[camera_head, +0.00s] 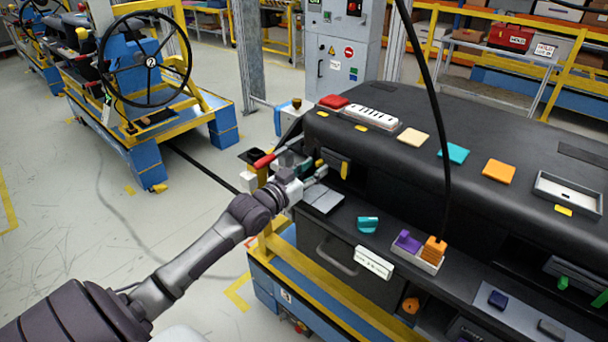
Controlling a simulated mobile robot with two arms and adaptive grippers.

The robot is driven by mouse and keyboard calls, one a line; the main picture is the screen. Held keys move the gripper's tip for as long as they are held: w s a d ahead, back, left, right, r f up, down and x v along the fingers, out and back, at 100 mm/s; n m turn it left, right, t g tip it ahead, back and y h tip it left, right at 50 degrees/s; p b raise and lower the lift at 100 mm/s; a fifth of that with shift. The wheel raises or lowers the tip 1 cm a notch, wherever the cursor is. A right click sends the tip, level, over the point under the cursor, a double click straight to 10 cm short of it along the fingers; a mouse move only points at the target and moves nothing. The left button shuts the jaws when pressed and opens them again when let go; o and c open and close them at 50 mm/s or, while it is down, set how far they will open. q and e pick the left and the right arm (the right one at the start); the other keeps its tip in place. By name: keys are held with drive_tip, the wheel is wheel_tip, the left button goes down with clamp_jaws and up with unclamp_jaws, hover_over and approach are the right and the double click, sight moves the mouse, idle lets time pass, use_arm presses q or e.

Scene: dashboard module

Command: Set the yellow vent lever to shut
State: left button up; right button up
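A small upright yellow piece (344,170), which looks like the yellow vent lever, is on the front face of the black dashboard module (400,115), near its left end. My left gripper (318,175) is at the dashboard's left end, just left of the yellow piece. Its fingers are small and partly hidden among the dashboard parts. I cannot tell whether they are open or shut, or whether they touch the lever. The vent around the lever is too small and dark to read. My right gripper is not in view.
A red-handled lever (265,161) sticks out left of my gripper. Coloured tiles, such as a teal one (454,153), lie on the dashboard top. A teal piece (367,225) and a white tray (428,262) with purple and orange blocks are on the lower shelf. A black cable hangs in front.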

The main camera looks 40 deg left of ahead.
use_arm(q)
drive_tip(key=s+a, duration=0.1)
drive_tip(key=s, duration=1)
drive_tip(key=shift+s, duration=0.4)
